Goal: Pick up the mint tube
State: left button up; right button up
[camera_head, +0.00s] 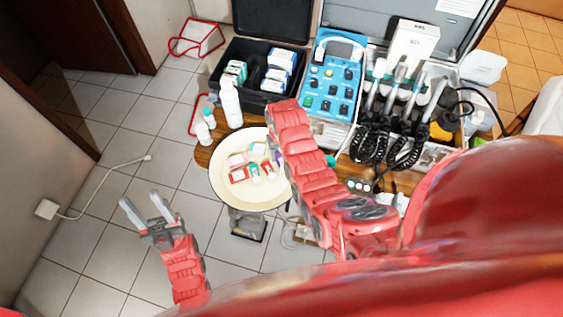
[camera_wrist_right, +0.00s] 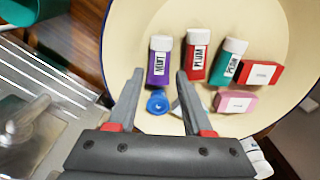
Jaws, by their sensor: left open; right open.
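The mint tube (camera_wrist_right: 159,68) is purple with a white cap and a "MINT" label. It lies in a round cream bowl (camera_wrist_right: 122,22), which also shows in the head view (camera_head: 222,188). My right gripper (camera_wrist_right: 158,80) is open over the bowl, its fingertips either side of the tube's lower end in the picture. I cannot tell whether they touch it. In the head view my right arm hides this gripper. My left gripper (camera_head: 140,198) is open and empty over the floor, left of the bowl.
A red "PLUM" tube (camera_wrist_right: 197,58) and a teal "PLUM" tube (camera_wrist_right: 229,65) lie right of the mint tube. A red box (camera_wrist_right: 262,73), pink box (camera_wrist_right: 236,101) and blue-capped item (camera_wrist_right: 158,102) are close by. A white bottle (camera_head: 231,105) stands behind the bowl.

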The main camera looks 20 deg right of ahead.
aim_at(281, 159)
jog(key=shift+w+f+p, duration=0.1)
jog(key=shift+f+p, duration=0.6)
jog(key=shift+f, duration=1.15)
grip_shut()
